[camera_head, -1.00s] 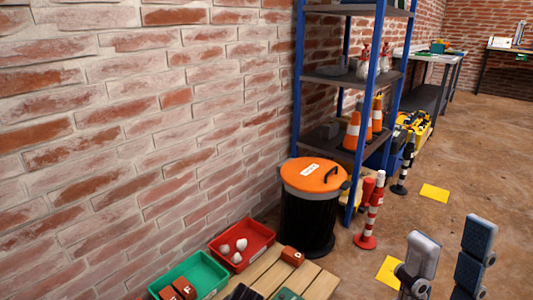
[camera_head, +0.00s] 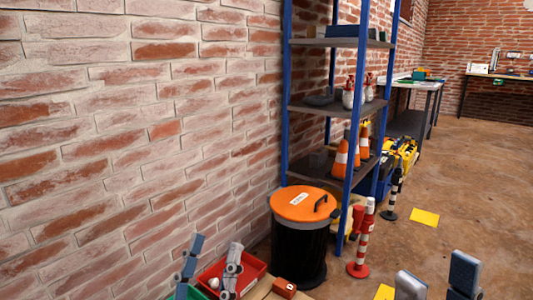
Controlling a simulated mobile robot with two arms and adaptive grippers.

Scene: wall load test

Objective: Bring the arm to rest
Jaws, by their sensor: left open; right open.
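My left gripper (camera_head: 212,258) shows at the bottom left. Its two grey fingers point up and stand apart with nothing between them. They cover part of a red tray (camera_head: 252,268) on the low wooden surface. My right gripper (camera_head: 437,276) shows at the bottom right, its two fingers apart and empty above the brown floor. Both arms are cut off by the lower edge of the view.
A black bin with an orange lid (camera_head: 305,203) stands by the brick wall. A blue-framed shelf (camera_head: 345,110) holds orange cones and bottles. A red-and-white post (camera_head: 362,240) stands near it. A brick-red block (camera_head: 284,287) lies near the bin. Floor at right is mostly clear.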

